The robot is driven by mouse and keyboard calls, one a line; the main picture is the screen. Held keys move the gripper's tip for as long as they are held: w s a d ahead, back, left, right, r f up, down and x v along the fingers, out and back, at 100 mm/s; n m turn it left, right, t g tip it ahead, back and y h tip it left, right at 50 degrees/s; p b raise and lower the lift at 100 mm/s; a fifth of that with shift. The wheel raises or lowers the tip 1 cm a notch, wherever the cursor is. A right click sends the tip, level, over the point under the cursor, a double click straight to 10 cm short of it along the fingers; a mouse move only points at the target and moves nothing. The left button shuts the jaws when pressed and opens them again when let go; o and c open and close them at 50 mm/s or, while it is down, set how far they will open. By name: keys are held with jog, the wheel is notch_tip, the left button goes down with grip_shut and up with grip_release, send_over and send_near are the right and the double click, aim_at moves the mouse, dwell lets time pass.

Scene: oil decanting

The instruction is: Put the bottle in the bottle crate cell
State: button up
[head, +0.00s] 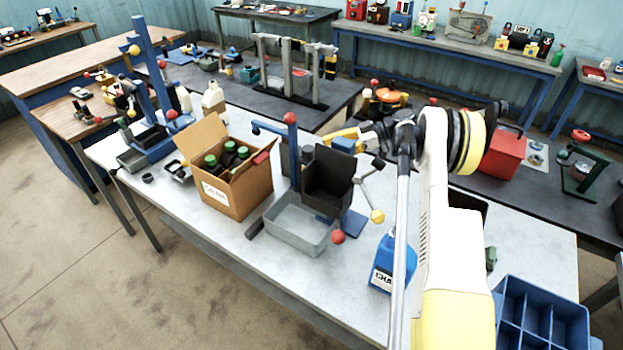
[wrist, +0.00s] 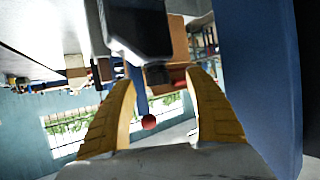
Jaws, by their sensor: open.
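Several dark green bottles (head: 228,157) stand in an open cardboard box (head: 236,197) on the white table in the head view. The blue crate (head: 511,307) with several cells is at the lower right; the cells that show look empty. My gripper (head: 341,138) is above the table behind the black hopper, right of the cardboard box and far from the crate. In the wrist view my gripper (wrist: 161,82) has its two yellow fingers apart, with nothing held between them. No bottle can be made out clearly in the wrist view.
A grey tray (head: 300,226) and a black hopper (head: 328,176) on a stand with red and yellow knobs are mid-table. A blue canister (head: 382,279) stands beside my arm. A blue press stand (head: 150,85) is at the left. The table's front left is clear.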

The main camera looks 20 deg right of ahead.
aim_at(309, 153)
jog(key=x, duration=0.6)
jog(key=shift+w+a+r, duration=0.15)
jog(key=shift+w+r, duration=0.05)
jog(key=shift+w, duration=0.2)
grip_shut()
